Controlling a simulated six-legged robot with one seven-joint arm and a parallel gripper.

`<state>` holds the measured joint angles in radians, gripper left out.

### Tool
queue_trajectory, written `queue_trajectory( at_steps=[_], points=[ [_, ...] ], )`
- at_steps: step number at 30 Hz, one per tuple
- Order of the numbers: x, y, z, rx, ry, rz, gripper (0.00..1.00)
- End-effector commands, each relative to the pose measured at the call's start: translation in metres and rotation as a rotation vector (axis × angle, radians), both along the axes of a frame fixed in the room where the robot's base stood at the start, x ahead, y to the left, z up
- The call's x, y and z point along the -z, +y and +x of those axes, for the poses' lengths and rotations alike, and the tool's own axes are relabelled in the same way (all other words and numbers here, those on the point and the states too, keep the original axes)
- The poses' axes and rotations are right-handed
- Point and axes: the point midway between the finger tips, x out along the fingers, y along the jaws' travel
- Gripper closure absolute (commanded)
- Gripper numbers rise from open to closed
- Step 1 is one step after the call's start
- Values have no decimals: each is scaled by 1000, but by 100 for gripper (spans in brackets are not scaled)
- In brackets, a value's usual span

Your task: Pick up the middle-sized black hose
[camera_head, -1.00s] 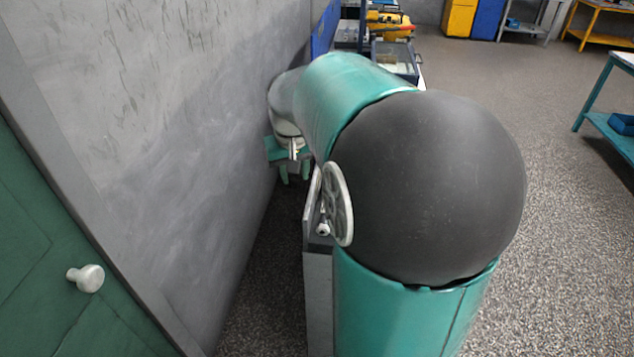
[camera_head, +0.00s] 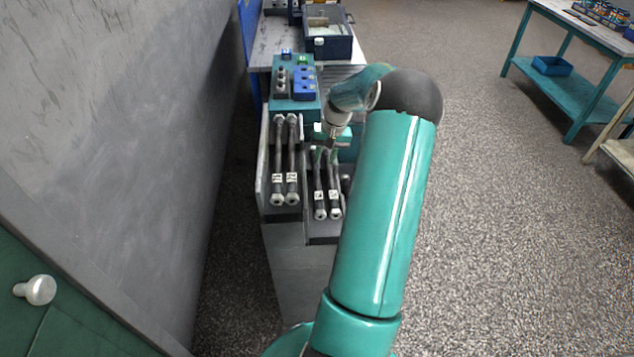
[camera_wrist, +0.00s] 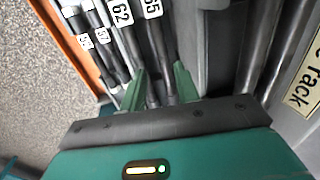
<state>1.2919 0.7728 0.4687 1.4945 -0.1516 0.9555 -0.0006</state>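Black hoses with metal ends and white tags lie in a rack of several sizes. A middle pair of hoses (camera_head: 320,188) sits lower than the longer left pair (camera_head: 278,160) in the head view. In the wrist view, the hose tagged 62 (camera_wrist: 132,45) and the one tagged about 65 (camera_wrist: 160,48) run toward my gripper (camera_wrist: 160,75). Its green fingers are apart, one on either side of these hoses. Whether they touch is unclear. Thinner hoses (camera_wrist: 97,50) lie left, thicker ones (camera_wrist: 245,55) right. In the head view my gripper (camera_head: 326,152) is over the middle pair's upper end.
The grey rack (camera_head: 262,170) stands beside a grey wall (camera_head: 120,120) at left. Behind it are a teal block with blue parts (camera_head: 303,85) and a dark bin (camera_head: 330,42) on a bench. Open floor (camera_head: 470,200) lies to the right, with a teal table (camera_head: 570,85) farther off.

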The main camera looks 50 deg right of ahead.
Motion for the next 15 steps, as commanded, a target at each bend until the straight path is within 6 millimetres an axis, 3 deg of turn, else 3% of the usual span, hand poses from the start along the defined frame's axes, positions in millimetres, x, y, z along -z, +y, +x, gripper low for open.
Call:
queue_trajectory(
  at_steps=[4, 15],
  points=[
    [28, 5, 5, -3, 1, 3, 69],
    [60, 10, 10, -2, 0, 2, 69]
  ],
)
